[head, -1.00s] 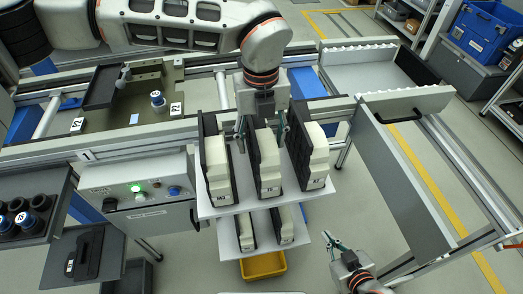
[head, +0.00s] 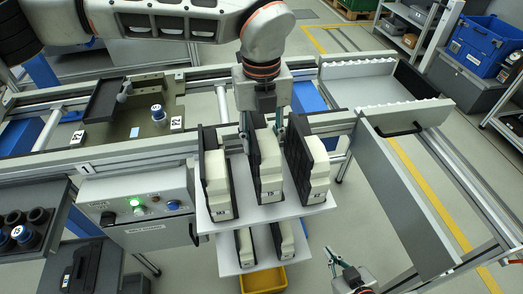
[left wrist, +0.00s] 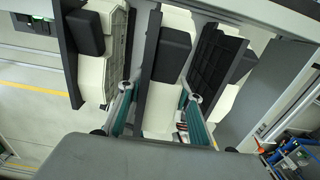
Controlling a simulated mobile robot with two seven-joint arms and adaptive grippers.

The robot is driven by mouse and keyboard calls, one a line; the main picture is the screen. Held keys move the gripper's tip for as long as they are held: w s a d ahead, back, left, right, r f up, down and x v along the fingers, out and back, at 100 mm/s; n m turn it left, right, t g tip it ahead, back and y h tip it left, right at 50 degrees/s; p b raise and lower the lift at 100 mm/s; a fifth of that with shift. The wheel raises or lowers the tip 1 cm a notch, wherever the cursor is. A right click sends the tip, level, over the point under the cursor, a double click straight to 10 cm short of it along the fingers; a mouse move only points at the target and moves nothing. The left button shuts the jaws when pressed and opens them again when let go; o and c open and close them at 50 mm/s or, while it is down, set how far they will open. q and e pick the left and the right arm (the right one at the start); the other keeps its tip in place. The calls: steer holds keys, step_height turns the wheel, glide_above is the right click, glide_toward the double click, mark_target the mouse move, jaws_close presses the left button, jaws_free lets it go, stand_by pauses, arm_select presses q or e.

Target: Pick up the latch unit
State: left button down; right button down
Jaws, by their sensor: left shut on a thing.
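Three black-and-cream latch units stand side by side on a white upper shelf (head: 290,211): a left one (head: 218,180), a middle one (head: 267,172) and a right one (head: 314,170). My left gripper (head: 262,132) comes down from above with its teal fingers on both sides of the middle unit and is shut on it. In the left wrist view the fingers flank that middle unit (left wrist: 163,90). The unit is upright and seems slightly raised; its underside is hidden. My right gripper (head: 340,264) is low in front, away from the units; its finger gap is unclear.
The neighbouring units stand close on both sides. More units (head: 245,247) sit on a lower shelf, above a yellow bin (head: 264,279). A control box (head: 140,212) with a green light is at left. A grey panel (head: 408,203) is at right.

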arm_select(q)
step_height(320, 180, up, 16)
